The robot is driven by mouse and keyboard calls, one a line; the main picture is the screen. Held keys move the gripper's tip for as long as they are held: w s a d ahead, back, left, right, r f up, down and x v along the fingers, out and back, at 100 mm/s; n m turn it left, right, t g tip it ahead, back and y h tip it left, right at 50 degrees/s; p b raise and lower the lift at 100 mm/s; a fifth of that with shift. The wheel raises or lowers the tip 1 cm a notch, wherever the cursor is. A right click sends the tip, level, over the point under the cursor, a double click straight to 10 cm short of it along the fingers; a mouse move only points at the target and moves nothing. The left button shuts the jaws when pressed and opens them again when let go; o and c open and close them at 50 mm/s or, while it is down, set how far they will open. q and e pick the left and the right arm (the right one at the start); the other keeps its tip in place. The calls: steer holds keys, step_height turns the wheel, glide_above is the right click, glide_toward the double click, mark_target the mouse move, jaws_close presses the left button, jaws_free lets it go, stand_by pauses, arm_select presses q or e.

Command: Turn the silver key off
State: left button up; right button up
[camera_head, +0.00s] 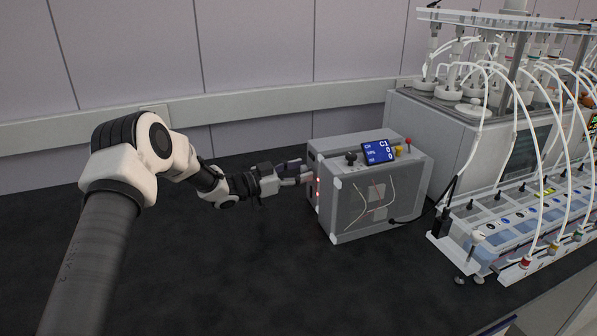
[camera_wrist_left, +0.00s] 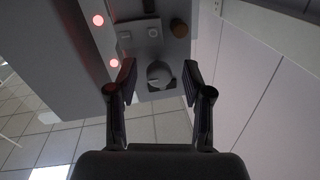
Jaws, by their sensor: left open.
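The silver key (camera_wrist_left: 160,73) shows in the left wrist view as a round silver piece on the end panel of the grey box. My left gripper (camera_wrist_left: 159,82) is open, with one finger on each side of the key in that view. I cannot tell whether the fingers touch it. In the head view my left gripper (camera_head: 297,172) is at the left side of the grey box (camera_head: 345,215), close to its panel, and the key is hidden there. My right gripper is not in view.
A blue display (camera_head: 379,151) sits on top of the box. A reactor unit with tubes (camera_head: 505,110) stands to the right. The dark bench (camera_head: 240,270) is clear in front.

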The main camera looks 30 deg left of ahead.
arm_select(q)
steer(key=shift+r, duration=0.1)
jaws_close()
steer(key=n+p, duration=0.1)
steer(key=p, duration=0.1)
steer(key=n+p, duration=0.1)
steer(key=n, duration=0.1)
steer(key=shift+r+p, duration=0.25)
steer(key=shift+p, duration=0.1)
steer(key=n+g+p, duration=0.1)
steer(key=n+p, duration=0.2)
steer(key=shift+n, duration=0.3)
steer(key=n+g+p, duration=0.1)
steer(key=n+p, duration=0.2)
steer(key=n, duration=0.1)
steer(key=shift+f+n, duration=0.1)
steer(key=shift+n, duration=0.3)
steer(key=shift+n+h+p, duration=0.3)
steer(key=shift+n+p, duration=0.05)
steer(key=shift+n, duration=0.85)
steer(key=shift+f+n+g+p, duration=0.15)
steer(key=shift+n+g+p, duration=0.2)
steer(key=shift+n, duration=0.95)
